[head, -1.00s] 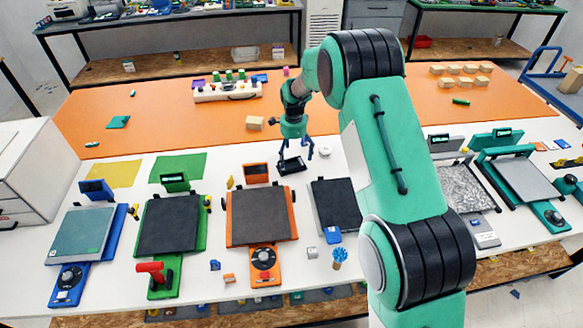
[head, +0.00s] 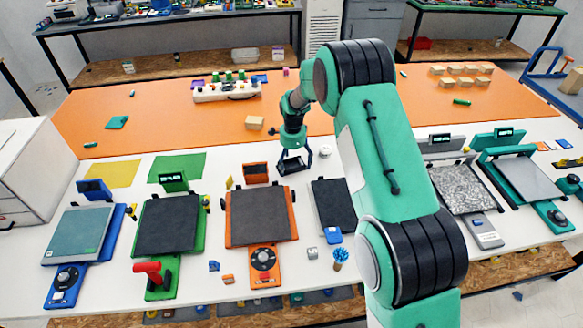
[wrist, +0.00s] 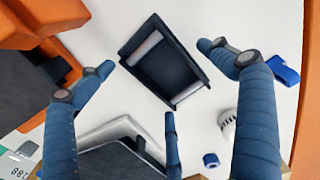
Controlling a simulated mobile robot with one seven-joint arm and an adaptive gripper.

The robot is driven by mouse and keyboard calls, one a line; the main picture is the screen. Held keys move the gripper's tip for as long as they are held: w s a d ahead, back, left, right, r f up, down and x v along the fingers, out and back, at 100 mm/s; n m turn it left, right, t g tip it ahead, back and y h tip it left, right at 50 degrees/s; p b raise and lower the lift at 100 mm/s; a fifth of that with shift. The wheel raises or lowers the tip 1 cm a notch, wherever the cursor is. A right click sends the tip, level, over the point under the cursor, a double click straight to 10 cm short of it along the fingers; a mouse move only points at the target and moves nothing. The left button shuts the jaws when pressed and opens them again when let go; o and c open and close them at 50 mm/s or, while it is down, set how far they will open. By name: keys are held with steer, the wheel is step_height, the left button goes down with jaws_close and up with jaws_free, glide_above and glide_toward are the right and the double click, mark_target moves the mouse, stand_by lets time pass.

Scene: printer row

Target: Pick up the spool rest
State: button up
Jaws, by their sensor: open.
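The spool rest (wrist: 163,64) is a small black open tray with two pale rollers, one along each short end. It lies tilted in the wrist view on the white tabletop. In the head view the spool rest (head: 292,164) is a dark patch between my fingers, behind and right of the orange printer. My gripper (wrist: 158,75) is open, with three blue fingers spread around the tray's outline. One finger is at its left, one at its right, one below it in the wrist view. No finger visibly touches it. My gripper (head: 293,171) hangs over it in the head view.
The orange printer (head: 258,215) and a dark-bed printer (head: 334,205) stand close by. White tabletop surrounds the tray.

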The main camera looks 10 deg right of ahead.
steer(key=c, duration=1.6)
steer(key=shift+o, duration=0.2)
steer(key=shift+r, duration=0.1)
step_height(320, 180, up, 10)
steer(key=p, duration=0.2)
